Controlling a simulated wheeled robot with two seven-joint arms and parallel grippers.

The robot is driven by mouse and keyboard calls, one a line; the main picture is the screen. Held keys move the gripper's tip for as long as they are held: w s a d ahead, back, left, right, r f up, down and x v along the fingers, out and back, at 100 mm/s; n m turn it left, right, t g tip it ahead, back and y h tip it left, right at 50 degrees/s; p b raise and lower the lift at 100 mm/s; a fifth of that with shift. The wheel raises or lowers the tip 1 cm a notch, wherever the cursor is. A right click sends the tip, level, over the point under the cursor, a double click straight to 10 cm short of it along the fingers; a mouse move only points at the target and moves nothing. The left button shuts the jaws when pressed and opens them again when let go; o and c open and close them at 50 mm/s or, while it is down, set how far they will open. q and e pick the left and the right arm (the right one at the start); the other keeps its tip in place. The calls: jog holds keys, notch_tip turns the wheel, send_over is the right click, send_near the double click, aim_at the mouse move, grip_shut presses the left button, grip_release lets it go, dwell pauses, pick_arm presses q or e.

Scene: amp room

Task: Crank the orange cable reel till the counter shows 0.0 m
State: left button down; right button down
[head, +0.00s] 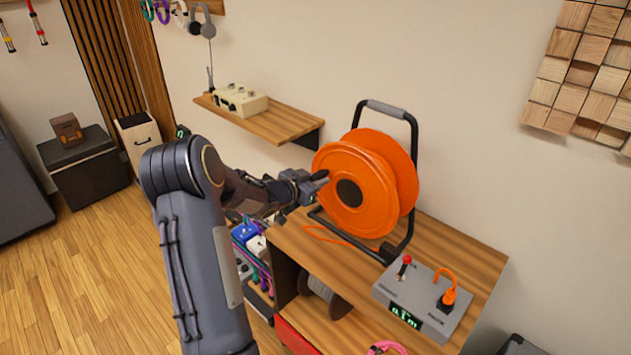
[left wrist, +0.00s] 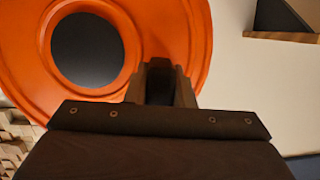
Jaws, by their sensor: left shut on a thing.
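The orange cable reel (head: 365,165) stands upright in a black tube frame on the wooden cabinet. Its round face and dark hub also fill much of the left wrist view (left wrist: 160,30). My left gripper (head: 319,180) is at the left edge of that face, shut on the crank handle, which its fingers hide. In the left wrist view the fingers (left wrist: 163,80) lie over the reel's face, to the right of the hub. The counter (head: 405,316) glows green on the grey box (head: 425,300); its digits are too small to read surely. My right gripper is out of view.
The grey box has a red-tipped lever (head: 405,262) and an orange plug (head: 449,297). A loose orange cable (head: 335,240) lies left of the reel. A wall shelf (head: 270,122) holds a cream device (head: 240,100) above my forearm. Bare cabinet top shows right of the reel.

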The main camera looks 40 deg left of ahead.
pick_arm(q)
jog(key=shift+d+r+p, duration=0.25)
jog(key=shift+d+r, duration=0.05)
jog(key=shift+r, duration=0.25)
jog(key=shift+d+r+p, duration=0.2)
jog(key=shift+d+r, duration=0.1)
jog(key=shift+r, duration=0.25)
jog(key=shift+d+r, duration=0.45)
jog(key=shift+d, duration=0.05)
jog(key=shift+s+d+r, duration=0.15)
jog(key=shift+d+r, duration=0.55)
jog(key=shift+d, duration=0.2)
jog(key=shift+d+r, duration=0.1)
jog(key=shift+d, duration=0.4)
jog(key=shift+s+d+r+b, duration=0.1)
jog(key=shift+d+r+b, duration=0.1)
jog(key=shift+d+b, duration=0.25)
jog(key=shift+s+d+r+b, duration=0.1)
jog(key=shift+d+r+b, duration=0.1)
jog(key=shift+d, duration=0.45)
jog(key=shift+d+f+b, duration=0.25)
jog(key=shift+d+b, duration=0.95)
jog(key=shift+d, duration=0.25)
jog(key=c, duration=1.6)
grip_release()
jog(key=shift+c, duration=0.2)
jog(key=o, duration=0.6)
jog(key=shift+d+r, duration=0.2)
jog(key=shift+d, duration=0.25)
jog(key=shift+c, duration=0.2)
